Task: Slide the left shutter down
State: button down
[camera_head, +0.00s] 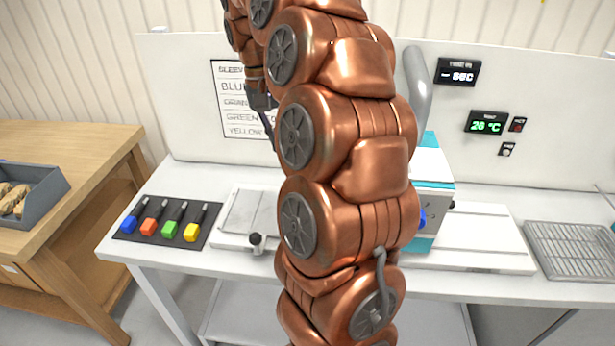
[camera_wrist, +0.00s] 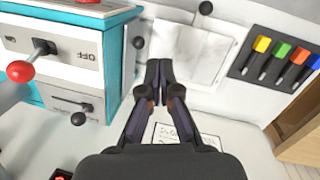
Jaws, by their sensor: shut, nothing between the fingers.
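The left shutter appears to be the flat pale grey panel (camera_head: 252,213) on the bench left of the machine. A black knob (camera_head: 256,239) stands at its front edge. In the wrist view the panel (camera_wrist: 190,50) lies beyond my fingertips, with the knob (camera_wrist: 205,8) at its far edge. My gripper (camera_wrist: 158,68) is shut and empty, its dark fingers pointing toward the panel without visibly holding anything. In the head view my arm hides part of the panel's right side, and my gripper (camera_head: 262,101) shows only partly near the back board.
A teal and white machine (camera_wrist: 60,45) with a red-knobbed lever (camera_wrist: 20,71) stands beside the panel. Coloured-handled tools (camera_head: 170,222) lie on a black mat. A wire rack (camera_head: 570,250) sits at the right. A printed colour list (camera_head: 232,100) is on the back board.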

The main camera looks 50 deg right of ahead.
jog(key=d+m, duration=0.2)
jog(key=d, duration=0.4)
jog(key=shift+r+m, duration=0.3)
jog(key=shift+r, duration=0.15)
jog(key=shift+s+d+f+p, duration=0.1)
jog(key=shift+s+f, duration=0.35)
jog(key=shift+f, duration=1.8)
jog(key=shift+s+a+f+p, duration=0.1)
jog(key=shift+s+f, duration=0.4)
jog(key=shift+f, duration=1.8)
jog(key=shift+s+d+f+p, duration=0.1)
jog(key=shift+s+f, duration=0.35)
jog(key=shift+f, duration=1.8)
jog(key=shift+f, duration=0.15)
